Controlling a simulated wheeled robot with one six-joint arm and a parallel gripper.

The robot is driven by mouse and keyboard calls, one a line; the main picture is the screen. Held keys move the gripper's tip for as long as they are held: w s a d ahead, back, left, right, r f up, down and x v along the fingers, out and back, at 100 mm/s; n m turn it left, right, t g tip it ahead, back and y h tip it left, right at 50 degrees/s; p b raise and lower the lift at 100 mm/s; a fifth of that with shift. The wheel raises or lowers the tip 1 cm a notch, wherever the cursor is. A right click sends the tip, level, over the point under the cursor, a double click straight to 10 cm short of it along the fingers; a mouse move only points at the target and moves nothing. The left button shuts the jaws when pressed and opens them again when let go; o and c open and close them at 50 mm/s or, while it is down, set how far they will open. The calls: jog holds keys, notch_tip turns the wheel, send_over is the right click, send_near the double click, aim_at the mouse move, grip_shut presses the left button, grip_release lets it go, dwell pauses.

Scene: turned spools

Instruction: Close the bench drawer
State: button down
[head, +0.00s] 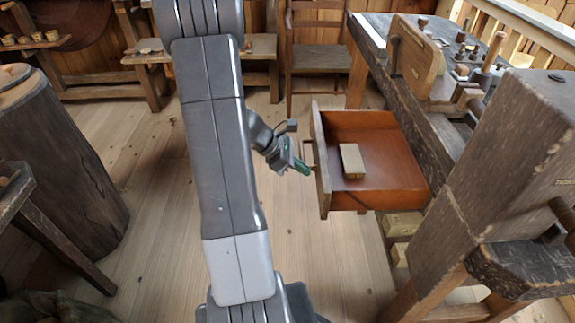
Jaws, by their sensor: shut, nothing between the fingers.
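The bench drawer (385,184) is pulled well out from the side of the workbench (434,125), toward the left. Its front panel (320,165) faces left, toward my arm. A small pale block (352,161) lies inside the drawer. My gripper (308,171) is shut and empty, just left of the outer face of the drawer front, near the handle. I cannot tell whether its fingertips touch the front or the handle. My arm covers part of the floor to the left.
A thick wooden post of the bench (490,150) stands to the right. Blocks (402,224) lie below the drawer. A chair (318,55) stands behind, and a tree-stump block (60,165) stands at the left. The plank floor (140,190) between stump and drawer is clear.

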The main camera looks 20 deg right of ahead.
jog(key=shift+s+d, duration=0.2)
jog(key=shift+d, duration=0.55)
jog(key=b, duration=0.2)
send_over(394, 181)
jog(key=a, duration=0.1)
jog(key=shift+s, duration=0.1)
jog(key=shift+s+d, duration=0.1)
jog(key=shift+d, duration=0.4)
jog(key=shift+r, duration=0.1)
jog(key=shift+d+r, duration=0.1)
